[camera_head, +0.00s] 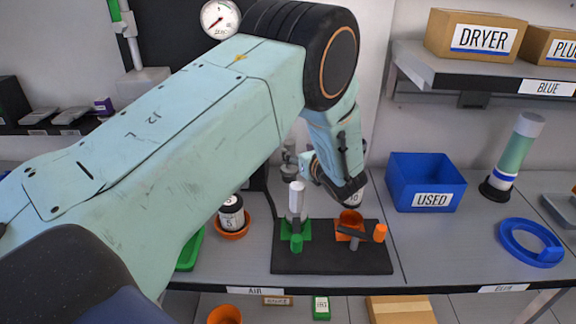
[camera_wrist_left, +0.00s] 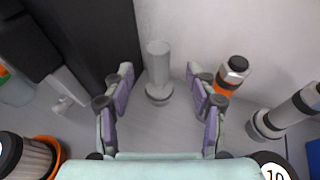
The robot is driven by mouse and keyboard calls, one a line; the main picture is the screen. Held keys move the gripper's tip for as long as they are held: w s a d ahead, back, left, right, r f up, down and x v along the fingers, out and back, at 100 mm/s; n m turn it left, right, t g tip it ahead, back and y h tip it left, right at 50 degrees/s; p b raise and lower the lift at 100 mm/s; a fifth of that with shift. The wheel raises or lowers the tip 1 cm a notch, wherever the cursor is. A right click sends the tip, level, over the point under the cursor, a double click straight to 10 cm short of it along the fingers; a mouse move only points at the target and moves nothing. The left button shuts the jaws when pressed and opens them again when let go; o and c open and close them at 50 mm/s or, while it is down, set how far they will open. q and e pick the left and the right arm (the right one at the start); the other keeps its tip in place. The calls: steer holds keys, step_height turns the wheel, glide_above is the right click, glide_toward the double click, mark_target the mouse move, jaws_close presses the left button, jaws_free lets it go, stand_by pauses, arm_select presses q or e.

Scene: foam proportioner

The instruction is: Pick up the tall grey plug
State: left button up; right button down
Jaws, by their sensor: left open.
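In the left wrist view, a tall grey plug (camera_wrist_left: 159,70) stands upright on a round base on the grey bench, near the wall. It lies ahead of my left gripper (camera_wrist_left: 160,88), between the lines of its two spread fingers. The fingers are open, with nothing held, and no contact with the plug shows. In the head view, my left gripper (camera_head: 308,165) is at the back of the bench, partly hidden by my arm. A grey upright shape (camera_head: 289,162) beside it looks like the plug, partly covered. My right gripper is not in view.
A black-capped part with an orange band (camera_wrist_left: 232,75) stands close to the right finger. A dark panel (camera_wrist_left: 85,40) rises on the left. A black board (camera_head: 330,262) with green and orange fittings lies in front. A blue bin (camera_head: 425,172) stands right.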

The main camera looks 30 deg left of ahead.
mark_target(292, 148)
arm_select(q)
steer(key=x, duration=0.5)
steer(key=shift+a+f, duration=0.2)
steer(key=shift+a, duration=0.15)
steer(key=shift+d, duration=0.15)
steer(key=shift+d+r, duration=0.15)
steer(key=shift+c, duration=1.3)
steer(key=shift+a, duration=0.25)
steer(key=c, duration=0.5)
steer(key=shift+d, duration=0.15)
jaws_close()
